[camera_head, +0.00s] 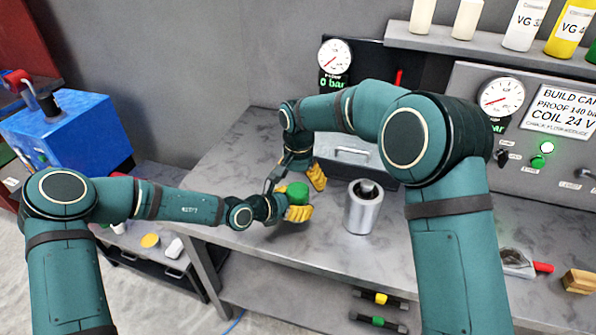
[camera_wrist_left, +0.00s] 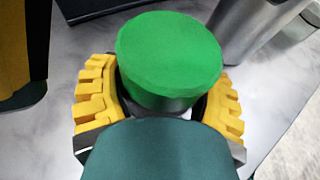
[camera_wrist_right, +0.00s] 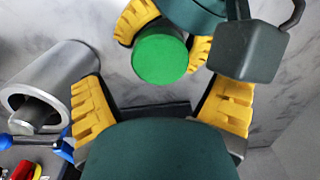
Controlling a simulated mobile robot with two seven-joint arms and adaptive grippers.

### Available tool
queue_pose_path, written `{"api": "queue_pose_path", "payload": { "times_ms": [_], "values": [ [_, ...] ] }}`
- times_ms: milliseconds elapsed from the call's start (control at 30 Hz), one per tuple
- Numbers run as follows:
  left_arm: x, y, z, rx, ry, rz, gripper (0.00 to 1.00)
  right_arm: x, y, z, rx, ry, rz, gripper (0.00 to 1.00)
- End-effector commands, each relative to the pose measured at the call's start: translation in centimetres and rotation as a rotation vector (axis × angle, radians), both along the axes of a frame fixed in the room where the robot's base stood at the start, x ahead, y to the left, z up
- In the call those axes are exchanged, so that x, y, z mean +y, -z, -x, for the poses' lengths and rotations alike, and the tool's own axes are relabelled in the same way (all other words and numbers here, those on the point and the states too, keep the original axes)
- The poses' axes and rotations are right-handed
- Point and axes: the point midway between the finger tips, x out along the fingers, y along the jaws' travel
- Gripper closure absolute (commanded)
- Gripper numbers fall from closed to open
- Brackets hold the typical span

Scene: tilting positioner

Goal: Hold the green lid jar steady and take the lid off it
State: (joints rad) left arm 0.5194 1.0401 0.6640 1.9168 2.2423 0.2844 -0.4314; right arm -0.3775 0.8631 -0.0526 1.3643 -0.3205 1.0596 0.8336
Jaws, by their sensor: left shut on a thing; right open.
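The jar's green lid (camera_head: 297,193) shows in the head view at the left part of the bench, with the jar body mostly hidden below it. My left gripper (camera_head: 296,213) is shut around the jar under the lid; its yellow fingers flank the green lid (camera_wrist_left: 168,60) on both sides in the left wrist view. My right gripper (camera_head: 315,177) is open and empty, behind and above the jar. In the right wrist view the green lid (camera_wrist_right: 160,56) lies beyond the gap between the open right fingers (camera_wrist_right: 165,105), apart from them.
A metal cylinder (camera_head: 363,212) stands on the bench (camera_head: 240,180) right of the jar. A gauge panel (camera_head: 540,120) and a shelf of bottles (camera_head: 470,42) line the back. A blue box (camera_head: 65,135) is at left. A wooden block (camera_head: 578,281) lies at the right.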

Motion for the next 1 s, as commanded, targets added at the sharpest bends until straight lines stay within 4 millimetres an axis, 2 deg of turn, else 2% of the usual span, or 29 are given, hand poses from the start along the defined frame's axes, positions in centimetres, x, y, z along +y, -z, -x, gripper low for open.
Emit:
{"api": "queue_pose_path", "payload": {
  "times_ms": [100, 200, 600, 767, 800, 833, 933, 967, 1000],
  "values": [
    [0.0, 0.0, 0.0, 0.001, 0.000, -0.001, 1.00, 0.0, 1.6, 0.1, 0.003, 0.000, 0.000, 0.08],
    [0.0, 0.0, 0.0, 0.001, 0.000, -0.001, 1.00, 0.0, 2.4, 0.0, 0.002, 0.000, 0.000, 0.08],
    [0.0, 0.0, 0.0, 0.001, 0.000, -0.001, 1.00, 0.1, 3.1, 0.0, 0.000, 0.000, 0.000, 0.10],
    [0.0, 0.0, 0.0, 0.001, 0.000, -0.001, 1.00, 0.0, 3.1, 0.0, 0.000, 0.000, 0.000, 0.66],
    [0.0, 0.0, 0.0, 0.001, 0.000, -0.001, 1.00, 0.0, 3.1, 0.0, 0.000, 0.000, 0.000, 0.80],
    [0.0, 0.0, 0.0, 0.001, 0.000, -0.001, 1.00, 0.0, 3.1, 0.0, 0.000, 0.000, 0.000, 0.82],
    [0.0, 0.0, 0.0, 0.001, 0.000, -0.001, 1.00, 0.1, 3.0, 0.0, 0.000, 0.000, 0.000, 0.82],
    [0.0, 0.0, 0.0, 0.001, 0.000, -0.001, 1.00, 0.1, 3.0, 0.0, 0.000, 0.000, 0.000, 0.26],
    [0.0, 0.0, 0.0, 0.001, 0.000, -0.001, 1.00, 0.1, 3.0, 0.0, 0.000, 0.000, 0.000, 0.11]
  ]
}}
